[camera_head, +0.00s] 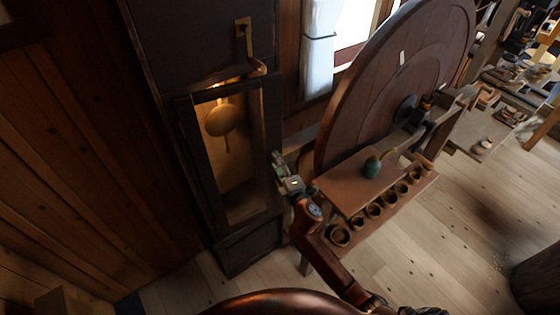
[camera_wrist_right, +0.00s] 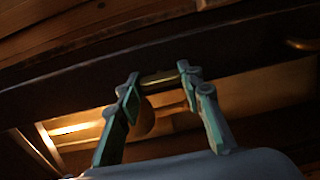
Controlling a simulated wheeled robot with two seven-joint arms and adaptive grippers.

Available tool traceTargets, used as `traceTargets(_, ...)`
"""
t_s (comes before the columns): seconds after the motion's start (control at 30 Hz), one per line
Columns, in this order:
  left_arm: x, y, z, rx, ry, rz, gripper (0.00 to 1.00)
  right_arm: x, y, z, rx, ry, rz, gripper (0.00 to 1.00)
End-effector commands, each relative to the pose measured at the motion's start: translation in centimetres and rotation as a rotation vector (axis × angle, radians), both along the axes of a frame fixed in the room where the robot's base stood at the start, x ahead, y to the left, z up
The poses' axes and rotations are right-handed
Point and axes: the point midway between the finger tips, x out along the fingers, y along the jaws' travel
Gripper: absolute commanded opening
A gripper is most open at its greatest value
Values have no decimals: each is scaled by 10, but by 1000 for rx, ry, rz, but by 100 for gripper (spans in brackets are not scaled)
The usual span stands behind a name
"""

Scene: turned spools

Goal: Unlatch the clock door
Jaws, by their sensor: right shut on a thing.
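The tall dark clock case stands left of centre in the head view, with its framed door (camera_head: 190,150) facing me. The round brass pendulum bob (camera_head: 222,119) shows behind the door's opening. A brass fitting (camera_head: 243,35) is on the case above the door. My right gripper (camera_head: 279,165) is at the door's right edge. What the bar joins to is hidden. I cannot tell whether the door is ajar. My left gripper is out of view.
A large wooden wheel (camera_head: 390,80) and a bench (camera_head: 340,190) stand close to the right of the clock. The bench holds several small round cups and a green-bulbed tool (camera_head: 372,167). A plank wall (camera_head: 80,150) is at left.

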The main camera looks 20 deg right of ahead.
Motion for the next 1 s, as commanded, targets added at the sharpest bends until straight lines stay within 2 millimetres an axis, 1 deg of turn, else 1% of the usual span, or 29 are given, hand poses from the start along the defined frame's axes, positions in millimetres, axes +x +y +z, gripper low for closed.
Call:
traceTargets(0.4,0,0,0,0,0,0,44,0,-1,-1,10,2,-2,10)
traceTargets(0.43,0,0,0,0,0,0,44,0,-1,-1,10,2,-2,35)
traceTargets(0.5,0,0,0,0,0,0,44,0,-1,0,10,2,-2,40)
traceTargets(0.7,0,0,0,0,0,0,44,0,0,0,9,2,0,52)
traceTargets(1.0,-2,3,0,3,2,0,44,-2,0,0,8,1,0,52)
